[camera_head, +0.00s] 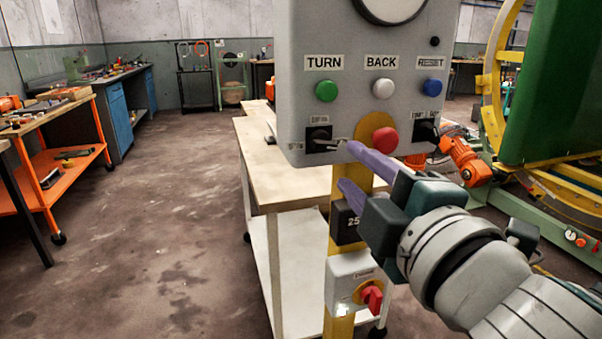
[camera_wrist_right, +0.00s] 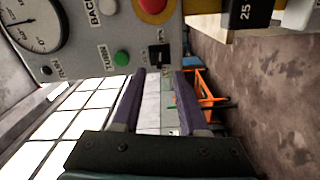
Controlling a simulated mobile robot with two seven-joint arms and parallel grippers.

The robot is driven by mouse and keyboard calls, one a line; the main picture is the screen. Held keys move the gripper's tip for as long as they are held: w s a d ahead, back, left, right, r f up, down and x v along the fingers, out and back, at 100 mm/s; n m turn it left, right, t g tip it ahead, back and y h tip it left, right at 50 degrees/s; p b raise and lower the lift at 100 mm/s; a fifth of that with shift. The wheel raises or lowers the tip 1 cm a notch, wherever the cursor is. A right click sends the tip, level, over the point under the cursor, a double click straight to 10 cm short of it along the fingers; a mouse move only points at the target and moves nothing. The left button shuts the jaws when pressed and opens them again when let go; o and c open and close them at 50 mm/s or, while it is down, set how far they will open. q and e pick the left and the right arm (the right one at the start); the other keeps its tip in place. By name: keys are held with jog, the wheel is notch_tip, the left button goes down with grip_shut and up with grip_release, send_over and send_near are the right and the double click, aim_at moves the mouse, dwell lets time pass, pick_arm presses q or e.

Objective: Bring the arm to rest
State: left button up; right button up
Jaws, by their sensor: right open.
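My right gripper (camera_head: 350,170) reaches in from the lower right in the head view, its two purple fingers spread apart with nothing between them. One fingertip is close to the lower edge of the grey control box (camera_head: 350,80); I cannot tell whether it touches. In the wrist view the right gripper (camera_wrist_right: 157,80) is open and empty, with the box beyond its fingertips. The box carries a green TURN button (camera_head: 326,90), a white BACK button (camera_head: 383,88), a blue RESET button (camera_head: 431,86), a red button (camera_head: 384,140) and a black switch (camera_head: 319,138). My left gripper is not in view.
A yellow post (camera_head: 341,240) carries the box and a red rotary switch (camera_head: 372,298). A pale-topped table (camera_head: 275,175) stands behind it. A large yellow ring (camera_head: 492,100) with a green panel is at right. An orange cart (camera_head: 75,165) is at left; the floor between is clear.

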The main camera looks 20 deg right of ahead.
jog(key=shift+s, duration=1.15)
jog(key=s+d+m+g+h+p, duration=0.3)
jog(key=s+d+m+g+p, duration=0.35)
jog(key=s+m+p, duration=0.2)
jog(key=s+a+r+m+g+y+p, duration=0.1)
jog(key=s+a+m+g+p, duration=0.2)
jog(key=s, duration=0.4)
jog(key=s+a+r+m+g+y+p, duration=0.1)
jog(key=s+m+g+y+p, duration=0.15)
jog(key=s+g+p, duration=0.4)
notch_tip(320, 180, up, 36)
jog(key=t+p, duration=0.1)
jog(key=p, duration=3.2)
jog(key=shift+s+d+t+h, duration=0.25)
jog(key=shift+s+t+h, duration=0.1)
jog(key=shift+h, duration=0.1)
